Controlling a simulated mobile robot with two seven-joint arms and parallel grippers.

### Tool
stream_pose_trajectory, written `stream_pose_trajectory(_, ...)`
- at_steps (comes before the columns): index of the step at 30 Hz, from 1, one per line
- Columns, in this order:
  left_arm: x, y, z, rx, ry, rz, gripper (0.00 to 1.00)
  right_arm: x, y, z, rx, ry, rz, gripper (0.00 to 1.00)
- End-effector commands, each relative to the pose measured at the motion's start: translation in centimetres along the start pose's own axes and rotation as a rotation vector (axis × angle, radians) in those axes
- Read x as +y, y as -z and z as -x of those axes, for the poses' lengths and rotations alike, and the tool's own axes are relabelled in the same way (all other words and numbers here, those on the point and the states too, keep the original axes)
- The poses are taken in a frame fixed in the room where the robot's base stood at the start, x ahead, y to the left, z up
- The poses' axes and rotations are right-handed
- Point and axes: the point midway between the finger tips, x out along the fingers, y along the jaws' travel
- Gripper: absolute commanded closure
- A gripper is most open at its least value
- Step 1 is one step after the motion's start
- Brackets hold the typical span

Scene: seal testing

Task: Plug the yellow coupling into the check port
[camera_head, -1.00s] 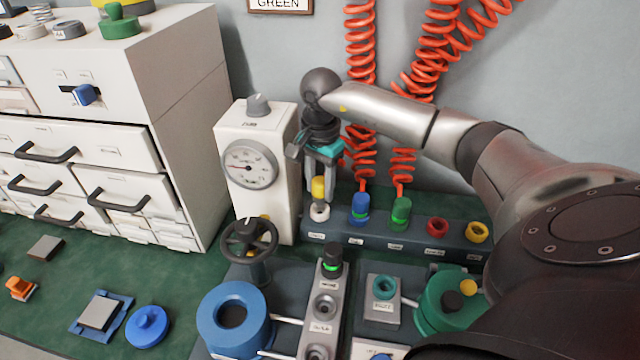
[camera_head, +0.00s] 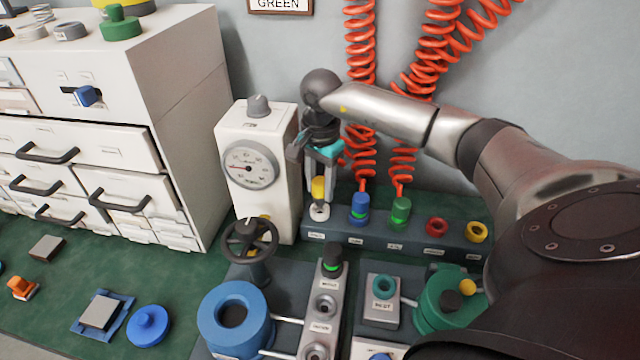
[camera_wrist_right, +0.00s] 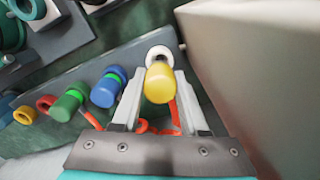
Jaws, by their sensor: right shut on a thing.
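The yellow coupling (camera_head: 318,187) is held upright between the fingers of my right gripper (camera_head: 319,182). It stands directly over the white port (camera_head: 319,213) at the left end of the dark port block (camera_head: 376,238). I take this to be the check port, but its label is too small to read. In the right wrist view the coupling (camera_wrist_right: 159,84) sits between both fingers and overlaps the near side of the white port's ring (camera_wrist_right: 158,53). I cannot tell whether it has entered the port. My left gripper is not in view.
A blue coupling (camera_head: 359,208) and a green coupling (camera_head: 400,211) stand in neighbouring ports. Red (camera_head: 437,227) and yellow (camera_head: 477,231) ports are farther right. The white gauge box (camera_head: 275,190) is close on the left. Red coiled hoses (camera_head: 361,80) hang behind.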

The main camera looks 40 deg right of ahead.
Motion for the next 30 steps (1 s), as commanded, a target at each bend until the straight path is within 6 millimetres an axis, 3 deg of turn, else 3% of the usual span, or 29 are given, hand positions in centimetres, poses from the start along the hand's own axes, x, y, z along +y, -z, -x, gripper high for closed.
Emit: stream_pose_trajectory(30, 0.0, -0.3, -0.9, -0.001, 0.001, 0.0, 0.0, 0.0, 0.0, -1.5, 0.0, 0.001, 0.0, 1.0)
